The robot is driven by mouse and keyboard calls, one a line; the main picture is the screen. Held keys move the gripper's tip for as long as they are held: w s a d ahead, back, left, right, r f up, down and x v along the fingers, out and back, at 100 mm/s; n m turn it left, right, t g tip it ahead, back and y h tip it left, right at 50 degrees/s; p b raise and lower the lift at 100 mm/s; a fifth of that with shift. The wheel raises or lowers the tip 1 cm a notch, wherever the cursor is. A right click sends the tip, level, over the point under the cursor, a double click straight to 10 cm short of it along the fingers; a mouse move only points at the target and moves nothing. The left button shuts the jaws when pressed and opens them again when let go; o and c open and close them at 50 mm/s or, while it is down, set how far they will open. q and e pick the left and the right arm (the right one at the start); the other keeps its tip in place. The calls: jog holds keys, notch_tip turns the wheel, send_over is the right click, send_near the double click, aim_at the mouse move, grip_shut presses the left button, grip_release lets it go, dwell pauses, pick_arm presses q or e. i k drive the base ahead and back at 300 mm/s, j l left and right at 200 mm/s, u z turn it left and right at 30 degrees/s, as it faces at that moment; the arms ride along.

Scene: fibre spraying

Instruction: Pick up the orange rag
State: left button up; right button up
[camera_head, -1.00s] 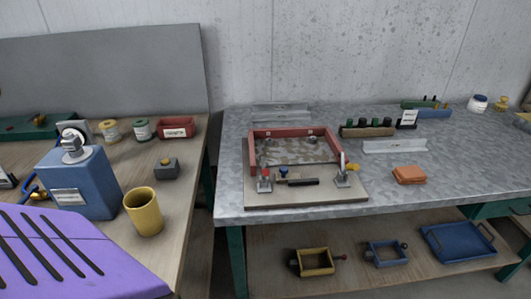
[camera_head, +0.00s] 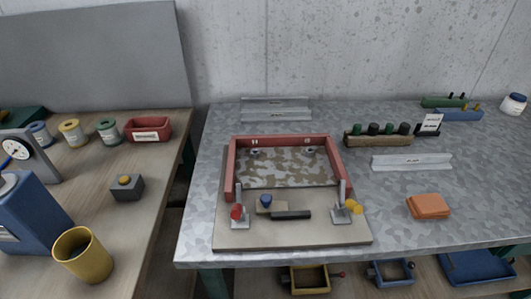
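The orange rag (camera_head: 428,206) lies folded in a small flat stack on the grey metal-topped table (camera_head: 400,233), near its front edge at the right. Nothing covers it and there is bare table around it. Neither of my grippers shows in the head view.
Left of the rag a board (camera_head: 290,237) carries a red frame (camera_head: 232,163) with clamps. Behind the rag lie a metal angle strip (camera_head: 412,162) and a wooden rack (camera_head: 377,140). A wooden bench (camera_head: 120,215) at the left holds a yellow cup (camera_head: 84,258) and a blue device (camera_head: 35,220).

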aim_at(431, 206)
jog(key=i+l+u, duration=0.2)
jog(key=i+l, duration=0.75)
jog(key=l, duration=0.1)
